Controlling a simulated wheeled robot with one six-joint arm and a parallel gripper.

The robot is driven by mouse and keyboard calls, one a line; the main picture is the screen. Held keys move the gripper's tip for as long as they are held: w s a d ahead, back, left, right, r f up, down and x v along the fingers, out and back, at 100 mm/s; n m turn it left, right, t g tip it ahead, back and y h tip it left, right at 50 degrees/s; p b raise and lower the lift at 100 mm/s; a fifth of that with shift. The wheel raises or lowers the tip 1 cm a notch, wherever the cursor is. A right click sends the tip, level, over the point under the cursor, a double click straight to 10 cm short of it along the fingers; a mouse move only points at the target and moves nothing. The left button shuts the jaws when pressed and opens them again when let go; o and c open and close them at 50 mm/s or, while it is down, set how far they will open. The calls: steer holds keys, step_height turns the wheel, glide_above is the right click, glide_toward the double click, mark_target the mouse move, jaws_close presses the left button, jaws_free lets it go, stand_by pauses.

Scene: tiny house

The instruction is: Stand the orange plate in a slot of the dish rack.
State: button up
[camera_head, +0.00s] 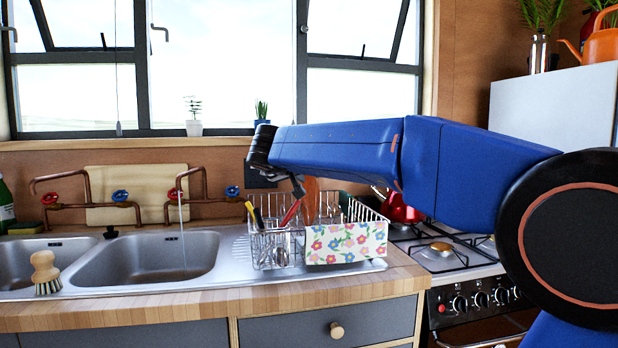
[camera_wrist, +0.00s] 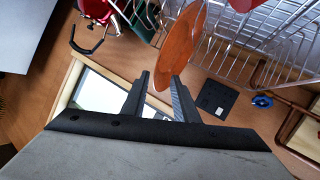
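The orange plate (camera_head: 310,199) stands on edge among the wires of the dish rack (camera_head: 350,207) in the head view. In the wrist view the orange plate (camera_wrist: 186,42) is nearly edge-on, beside the rack wires (camera_wrist: 225,45). Its near rim lies between the fingertips of my gripper (camera_wrist: 160,84). A gap shows between the left finger and the rim, and the fingers look apart. In the head view my gripper (camera_head: 296,188) is above the rack, tilted down and small. The plate's lower edge is hidden by the rack and floral cloth, so I cannot tell its slot.
A cutlery holder (camera_head: 270,248) with utensils is at the rack's left. A floral cloth (camera_head: 346,243) hangs on its front. A red kettle (camera_head: 399,210) is on the stove at right. The sink (camera_head: 160,257) and copper taps lie left; the window is behind.

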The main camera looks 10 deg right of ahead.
steer(key=v, duration=1.5)
steer(key=shift+s, duration=0.15)
steer(key=shift+a+r, duration=0.1)
